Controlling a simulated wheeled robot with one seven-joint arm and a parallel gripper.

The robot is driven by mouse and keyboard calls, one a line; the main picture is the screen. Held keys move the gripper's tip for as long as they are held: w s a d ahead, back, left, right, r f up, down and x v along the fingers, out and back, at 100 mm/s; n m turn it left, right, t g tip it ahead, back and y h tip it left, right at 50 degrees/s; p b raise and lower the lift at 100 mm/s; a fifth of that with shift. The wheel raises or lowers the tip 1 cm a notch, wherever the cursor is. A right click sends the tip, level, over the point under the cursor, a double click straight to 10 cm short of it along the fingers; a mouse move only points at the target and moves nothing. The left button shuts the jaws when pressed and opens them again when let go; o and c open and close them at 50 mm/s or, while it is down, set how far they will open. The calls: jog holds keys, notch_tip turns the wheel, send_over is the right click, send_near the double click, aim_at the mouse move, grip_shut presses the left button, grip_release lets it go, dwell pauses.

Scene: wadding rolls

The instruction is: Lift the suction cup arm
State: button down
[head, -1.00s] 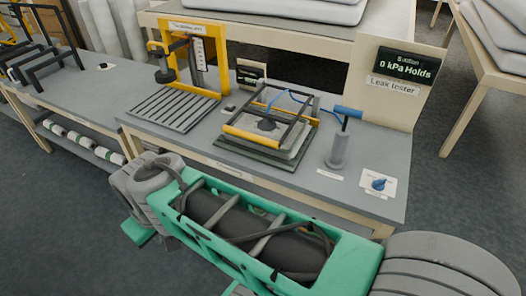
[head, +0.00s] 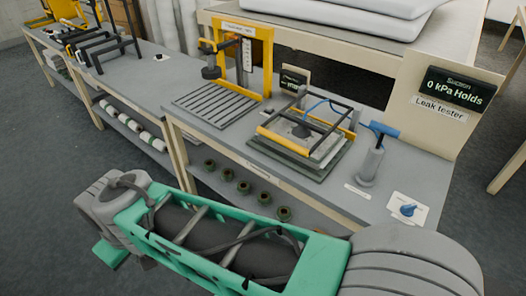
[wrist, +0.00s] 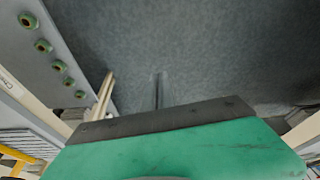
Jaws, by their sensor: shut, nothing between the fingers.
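The suction cup arm looks to be the hinged black frame with a yellow bar (head: 321,125) on the leak tester in the head view. It lies low over a pad on a dark base plate (head: 285,157). A dark round cup (head: 301,131) and a blue hose show inside the frame. My gripper (wrist: 165,118) shows in the wrist view as a green body with a dark front edge. It is shut and empty, over the floor in front of the bench, apart from the frame. In the head view its tip is hidden beyond my green arm.
A hand pump with a blue handle (head: 372,160) and a blue knob (head: 407,210) stand right of the frame. A yellow press stand (head: 262,62) and slatted plate (head: 215,103) are left. Green rings (head: 243,187) sit on the shelf below. A sign (head: 455,92) reads "0 kPa Holds".

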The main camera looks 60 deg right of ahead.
jog(key=shift+d, duration=0.1)
jog(key=shift+d+f, duration=0.1)
jog(key=s+d+f+n+g+h+b, duration=0.1)
jog(key=d+f+n+h+b, duration=0.35)
jog(key=d, duration=0.95)
jog(key=s+d+f+n+g+h+b, duration=0.1)
jog(key=d+f+h+b, duration=0.35)
jog(key=d, duration=0.95)
jog(key=s+d+r+n+g+h, duration=0.2)
jog(key=s+d+n+g+h, duration=0.1)
jog(key=s+d+n+h, duration=0.4)
jog(key=s+d+n, duration=0.1)
jog(key=d+n, duration=0.2)
jog(key=d, duration=0.2)
jog(key=shift+s+r+g+b, duration=0.2)
jog(key=shift+r+g+b, duration=0.15)
jog(key=shift+g+b, duration=0.05)
jog(key=shift+n, duration=0.25)
